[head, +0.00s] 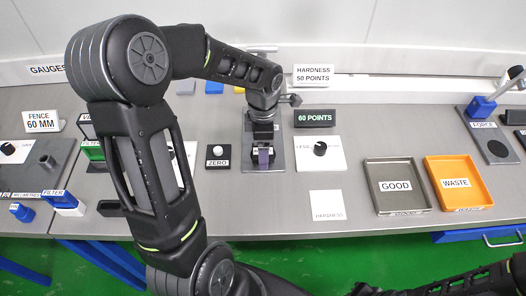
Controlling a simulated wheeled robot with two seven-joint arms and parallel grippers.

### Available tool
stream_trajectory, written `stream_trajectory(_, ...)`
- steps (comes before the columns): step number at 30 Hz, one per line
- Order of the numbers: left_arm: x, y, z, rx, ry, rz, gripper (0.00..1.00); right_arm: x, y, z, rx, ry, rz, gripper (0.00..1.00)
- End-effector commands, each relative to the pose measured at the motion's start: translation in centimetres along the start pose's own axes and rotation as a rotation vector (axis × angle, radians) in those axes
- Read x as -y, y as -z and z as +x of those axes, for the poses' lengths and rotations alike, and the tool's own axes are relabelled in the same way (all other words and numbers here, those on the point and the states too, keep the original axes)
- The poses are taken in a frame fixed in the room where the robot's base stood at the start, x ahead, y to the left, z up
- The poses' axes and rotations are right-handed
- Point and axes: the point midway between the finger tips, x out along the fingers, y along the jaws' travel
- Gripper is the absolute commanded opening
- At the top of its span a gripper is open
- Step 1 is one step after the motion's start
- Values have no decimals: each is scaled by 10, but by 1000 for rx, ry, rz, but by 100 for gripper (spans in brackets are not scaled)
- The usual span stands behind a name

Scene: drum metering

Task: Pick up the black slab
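My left arm arches across the view. Its gripper (262,147) points down over the grey plate of the hardness stand (279,160). A small grey-purple piece (263,156) shows at the fingertips; I cannot tell whether the fingers are shut on it or what it is. A dark flat block (110,208), possibly the black slab, lies near the table's front edge at left, partly hidden by my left arm and well apart from the gripper. Only links of my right arm show at the bottom right; its gripper is not in view.
A grey GOOD tray (395,212) and an orange WASTE tray (485,205) stand empty at right. The ZERO button (218,151), a black knob (320,148) and a 60 POINTS display (315,119) surround the stand. A FORCE gauge (481,107) stands at far right.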

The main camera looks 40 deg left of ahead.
Motion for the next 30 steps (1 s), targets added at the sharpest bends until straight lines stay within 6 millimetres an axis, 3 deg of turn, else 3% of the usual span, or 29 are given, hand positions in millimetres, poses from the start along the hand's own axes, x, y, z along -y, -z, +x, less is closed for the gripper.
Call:
stream_trajectory(5,0,0,0,0,0,0,80,0,0,0,0,0,0,0)
stream_trajectory(30,0,0,0,0,-1,0,12,0,0,0,0,0,0,0)
